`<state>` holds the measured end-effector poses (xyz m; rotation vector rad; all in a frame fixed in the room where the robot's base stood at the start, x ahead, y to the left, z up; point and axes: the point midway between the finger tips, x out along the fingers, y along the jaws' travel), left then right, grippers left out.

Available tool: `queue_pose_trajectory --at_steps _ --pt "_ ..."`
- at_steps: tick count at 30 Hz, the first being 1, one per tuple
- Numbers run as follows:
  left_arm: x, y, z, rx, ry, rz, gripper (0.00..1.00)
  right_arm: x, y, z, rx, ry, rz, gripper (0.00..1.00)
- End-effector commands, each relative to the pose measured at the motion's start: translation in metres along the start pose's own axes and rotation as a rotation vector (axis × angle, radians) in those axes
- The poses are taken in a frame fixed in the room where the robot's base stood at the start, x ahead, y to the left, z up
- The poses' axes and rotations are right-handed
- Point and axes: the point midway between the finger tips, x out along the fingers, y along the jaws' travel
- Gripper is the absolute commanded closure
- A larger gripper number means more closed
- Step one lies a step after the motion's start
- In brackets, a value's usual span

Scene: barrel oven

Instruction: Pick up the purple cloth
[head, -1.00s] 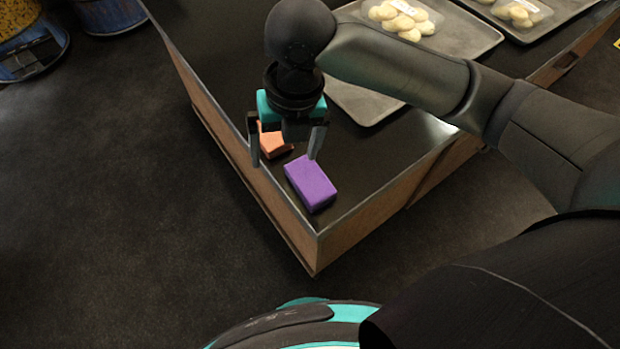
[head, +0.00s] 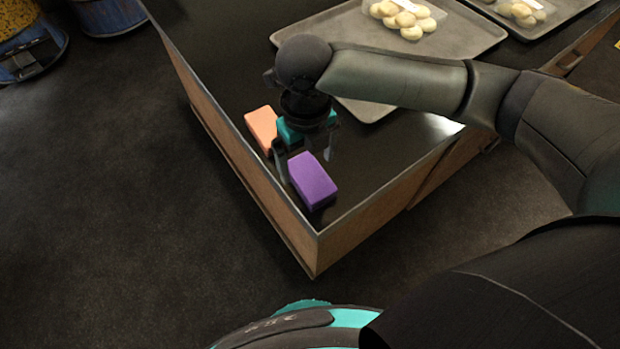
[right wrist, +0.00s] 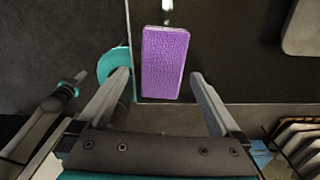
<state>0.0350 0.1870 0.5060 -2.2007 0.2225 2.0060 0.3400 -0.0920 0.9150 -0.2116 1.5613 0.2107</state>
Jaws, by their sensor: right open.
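The purple cloth (head: 313,181) is a folded block that lies on the dark counter near its front corner. It also shows in the right wrist view (right wrist: 165,62), upright in the picture, between and just beyond the fingertips. My right gripper (head: 304,160) is open and empty, pointing down right behind the cloth in the head view. In the right wrist view the two fingers (right wrist: 160,75) are spread wider than the cloth. Whether a finger touches it I cannot tell. My left gripper is not in view.
An orange cloth (head: 262,130) lies to the left of my right gripper. A grey tray (head: 460,42) with a pack of pale round dough pieces (head: 405,18) is behind. The counter's edge (head: 275,190) runs close to the purple cloth. The floor (head: 120,200) at left is clear.

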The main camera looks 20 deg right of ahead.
Motion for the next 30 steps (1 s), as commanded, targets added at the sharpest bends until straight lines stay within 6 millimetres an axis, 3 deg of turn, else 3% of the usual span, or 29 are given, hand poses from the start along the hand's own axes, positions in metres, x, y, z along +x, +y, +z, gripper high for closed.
queue_pose_trajectory --at_steps 5,12,20,30 --pt "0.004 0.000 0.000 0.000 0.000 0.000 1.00 0.013 -0.001 -0.002 0.000 0.001 0.001 0.00" --pt "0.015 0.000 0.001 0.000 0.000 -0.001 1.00 0.049 -0.004 -0.005 0.000 0.002 0.000 0.00" --pt "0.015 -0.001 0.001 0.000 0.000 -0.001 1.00 0.052 -0.004 -0.004 -0.002 -0.002 0.000 0.00" --pt "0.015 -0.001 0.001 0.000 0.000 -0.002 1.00 0.052 -0.004 -0.004 -0.001 -0.002 0.000 0.37"
